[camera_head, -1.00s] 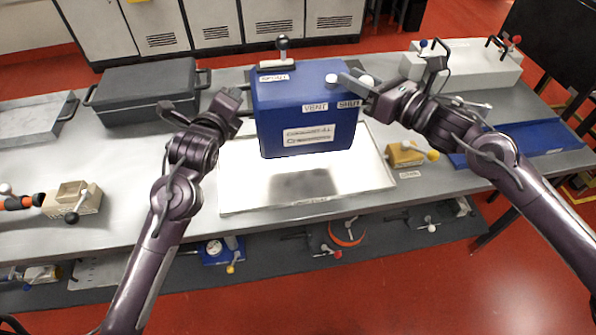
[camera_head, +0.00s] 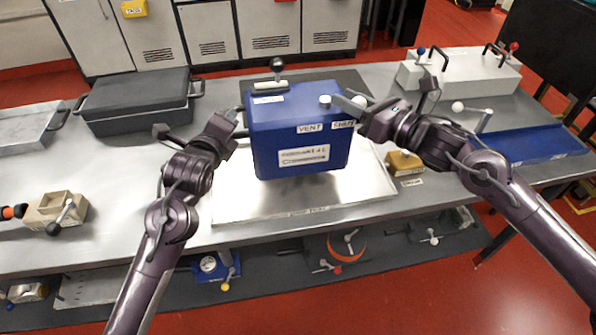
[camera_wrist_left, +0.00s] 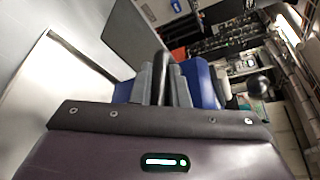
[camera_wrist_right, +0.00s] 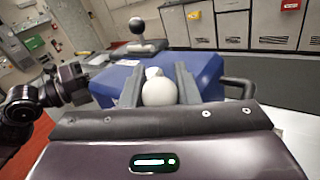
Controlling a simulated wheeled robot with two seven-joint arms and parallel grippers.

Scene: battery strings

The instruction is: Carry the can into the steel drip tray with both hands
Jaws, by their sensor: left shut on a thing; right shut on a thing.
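The blue can (camera_head: 297,145), labelled VENT on top, is upright over the steel drip tray (camera_head: 245,205), with bright tray floor showing around it. Whether its base touches the tray I cannot tell. My left gripper (camera_head: 238,126) is shut on a dark bar handle at the can's left side; the handle (camera_wrist_left: 160,80) shows between its fingers in the left wrist view. My right gripper (camera_head: 358,116) is shut at the can's right side. In the right wrist view a pale ball knob (camera_wrist_right: 159,92) sits between its fingers and hides what they hold.
A dark lidded case (camera_head: 135,103) stands at the back left. A small yellow block (camera_head: 404,162) sits just right of the tray. A tan block with a lever (camera_head: 58,210) is at the left front. A blue tray (camera_head: 530,146) and a grey box (camera_head: 462,75) are at the right.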

